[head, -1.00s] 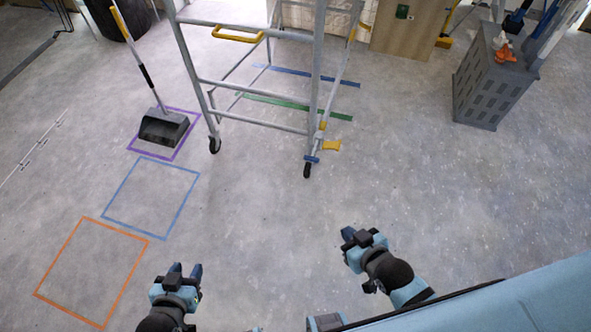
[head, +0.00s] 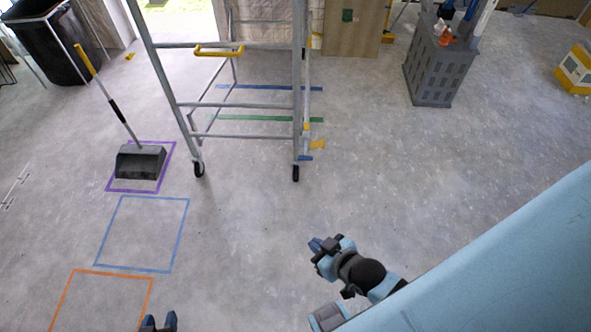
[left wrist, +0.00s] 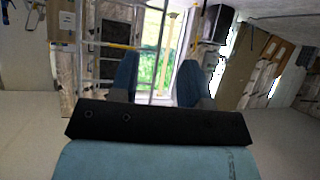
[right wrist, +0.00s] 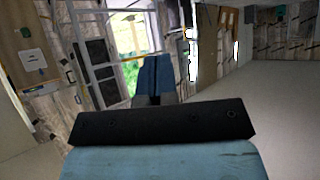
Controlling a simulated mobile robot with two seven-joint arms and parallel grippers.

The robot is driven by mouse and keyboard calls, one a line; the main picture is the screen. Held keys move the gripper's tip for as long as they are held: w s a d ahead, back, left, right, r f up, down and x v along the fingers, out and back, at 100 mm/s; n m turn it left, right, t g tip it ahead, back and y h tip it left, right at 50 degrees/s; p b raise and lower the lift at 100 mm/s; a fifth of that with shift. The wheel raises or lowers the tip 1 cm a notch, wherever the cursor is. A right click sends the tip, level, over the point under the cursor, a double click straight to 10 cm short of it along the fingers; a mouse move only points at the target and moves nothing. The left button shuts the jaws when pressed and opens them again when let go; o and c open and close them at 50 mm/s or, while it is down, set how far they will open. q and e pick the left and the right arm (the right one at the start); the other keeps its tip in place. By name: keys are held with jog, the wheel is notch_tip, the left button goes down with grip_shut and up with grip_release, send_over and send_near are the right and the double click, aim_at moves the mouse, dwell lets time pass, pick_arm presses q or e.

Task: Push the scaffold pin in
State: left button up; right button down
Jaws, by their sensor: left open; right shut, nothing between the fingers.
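The grey metal scaffold (head: 250,105) stands on wheels at the top middle of the head view, apart from both grippers. A small yellow part (head: 318,145) and a blue part (head: 305,158) sit low on its right leg. I cannot make out which part is the pin. My left gripper (head: 158,322) shows at the bottom edge, fingers apart and empty; its fingers also show in the left wrist view (left wrist: 157,80). My right gripper (head: 316,244) is shut and empty above bare floor, its fingers together in the right wrist view (right wrist: 153,76).
A dustpan (head: 140,163) stands in a purple floor square at left. Blue (head: 172,235) and orange (head: 148,300) taped squares lie nearer. A grey perforated bin (head: 436,70) is at upper right, a yellow-white box (head: 574,70) further right. Floor before the scaffold is clear.

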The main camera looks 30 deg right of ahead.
pick_arm(q)
jog(key=shift+a, duration=0.4)
pick_arm(e)
jog(key=shift+a, duration=0.45)
pick_arm(q)
jog(key=shift+d, duration=0.1)
pick_arm(e)
jog(key=shift+d, duration=0.15)
